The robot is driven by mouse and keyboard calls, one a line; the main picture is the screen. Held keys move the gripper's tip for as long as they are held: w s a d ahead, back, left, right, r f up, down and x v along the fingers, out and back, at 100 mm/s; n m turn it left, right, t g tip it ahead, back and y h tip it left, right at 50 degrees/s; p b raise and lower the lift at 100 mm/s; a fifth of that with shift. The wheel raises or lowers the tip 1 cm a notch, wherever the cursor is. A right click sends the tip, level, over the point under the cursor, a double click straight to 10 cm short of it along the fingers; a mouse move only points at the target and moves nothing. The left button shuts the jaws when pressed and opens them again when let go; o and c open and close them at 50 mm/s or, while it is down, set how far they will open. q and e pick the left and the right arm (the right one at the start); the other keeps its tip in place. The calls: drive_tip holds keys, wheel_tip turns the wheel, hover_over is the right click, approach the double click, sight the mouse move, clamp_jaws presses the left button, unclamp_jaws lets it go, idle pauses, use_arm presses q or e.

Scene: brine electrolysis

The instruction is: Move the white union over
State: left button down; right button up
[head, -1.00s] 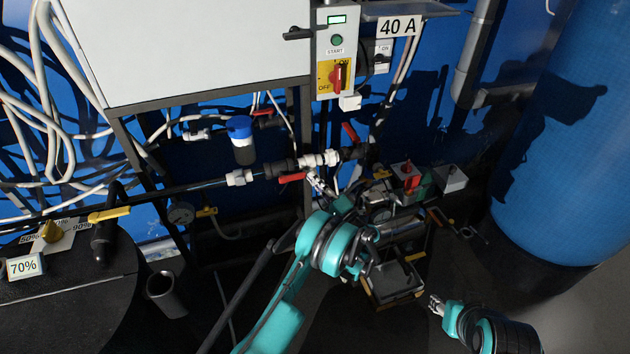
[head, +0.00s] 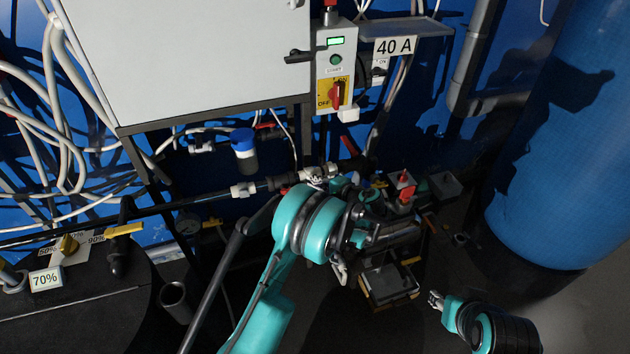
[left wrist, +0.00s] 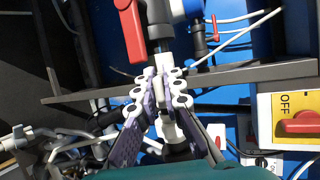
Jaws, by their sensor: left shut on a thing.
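A white union (head: 318,172) sits on the dark horizontal pipe, right of the red valve handle, in the head view. My left gripper (head: 316,181) is at this union, its fingertips partly hidden by my arm. In the left wrist view the fingers of my left gripper (left wrist: 160,95) are closed around a white fitting (left wrist: 168,127) on the pipe line, which looks like the union. A second white union (head: 243,190) sits further left on the same pipe. My right gripper (head: 436,300) is low at the right, away from the pipe, its jaw opening too small to judge.
A white cabinet (head: 210,60) overhangs the pipe. A control box (head: 336,65) with a red switch is above right. A blue-capped filter (head: 243,145) hangs left of my gripper. A large blue tank (head: 560,150) stands at the right. Equipment with a red knob (head: 403,190) is right of my gripper.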

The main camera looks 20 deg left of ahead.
use_arm(q)
drive_tip(key=shift+w+a+r+m+g+h+p, duration=0.15)
drive_tip(key=shift+w+r+m+g+h+p, duration=0.1)
drive_tip(key=shift+r+g+h+p, duration=0.35)
drive_tip(key=shift+w+a+r+m+g+h+p, duration=0.15)
drive_tip(key=shift+w+r+g+h+p, duration=0.15)
drive_tip(key=shift+g+h+p, duration=0.3)
drive_tip(key=shift+r, duration=0.1)
drive_tip(key=c, duration=1.6)
unclamp_jaws()
drive_tip(key=shift+c, duration=0.2)
drive_tip(key=v, duration=1.2)
